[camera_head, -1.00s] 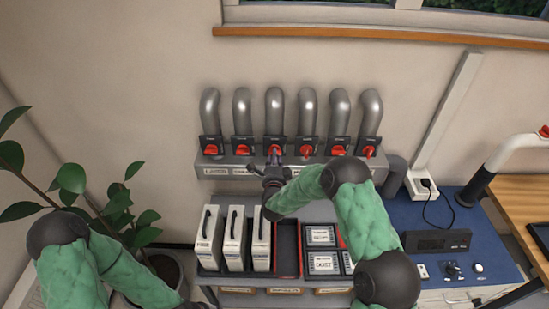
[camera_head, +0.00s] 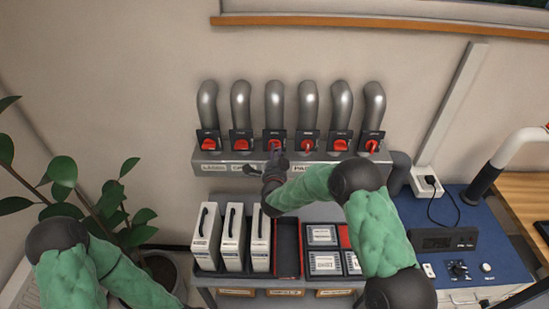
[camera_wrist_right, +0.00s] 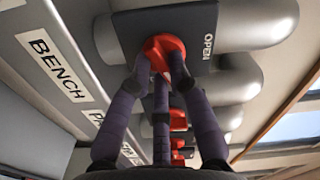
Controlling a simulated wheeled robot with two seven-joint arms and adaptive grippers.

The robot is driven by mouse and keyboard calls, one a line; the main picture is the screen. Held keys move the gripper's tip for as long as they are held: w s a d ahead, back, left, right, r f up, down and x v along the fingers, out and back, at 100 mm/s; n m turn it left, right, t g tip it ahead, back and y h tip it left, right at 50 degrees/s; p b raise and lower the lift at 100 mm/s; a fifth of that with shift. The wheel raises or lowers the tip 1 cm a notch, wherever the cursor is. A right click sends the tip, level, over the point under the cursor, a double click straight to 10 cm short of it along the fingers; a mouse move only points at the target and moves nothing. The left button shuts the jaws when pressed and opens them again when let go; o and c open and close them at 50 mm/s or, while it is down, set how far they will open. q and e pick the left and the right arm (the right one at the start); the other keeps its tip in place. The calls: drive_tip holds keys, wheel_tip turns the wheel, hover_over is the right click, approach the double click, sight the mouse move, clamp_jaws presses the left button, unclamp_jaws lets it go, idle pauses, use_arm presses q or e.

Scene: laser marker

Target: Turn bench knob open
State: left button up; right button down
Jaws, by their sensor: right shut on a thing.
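The bench knob is red and sits on a dark square plate under the third pipe from the left. It shows in the head view (camera_head: 275,145) and in the right wrist view (camera_wrist_right: 163,45), with "OPEN" printed beside it. A white "BENCH" label (camera_wrist_right: 57,70) is on the grey rail next to it. My right gripper (camera_wrist_right: 160,68) is shut on the knob, its dark fingers around the red handle; it also shows in the head view (camera_head: 274,156). The fingers partly hide the knob, so its exact angle is unclear. My left arm is at lower left, its gripper out of view.
Several other red knobs, such as the one just to the right (camera_head: 308,145), line the grey rail (camera_head: 225,160). White filter boxes (camera_head: 232,238) and a dark tray (camera_head: 287,245) stand below. A plant (camera_head: 125,205) is left, a blue bench (camera_head: 440,215) right.

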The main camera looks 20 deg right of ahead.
drive_tip(key=shift+n+b, duration=2.2)
drive_tip(key=shift+n, duration=4.2)
drive_tip(key=c, duration=1.1)
unclamp_jaws()
drive_tip(key=shift+d+r, duration=0.1)
drive_tip(key=shift+c, duration=0.2)
drive_tip(key=v, duration=1.2)
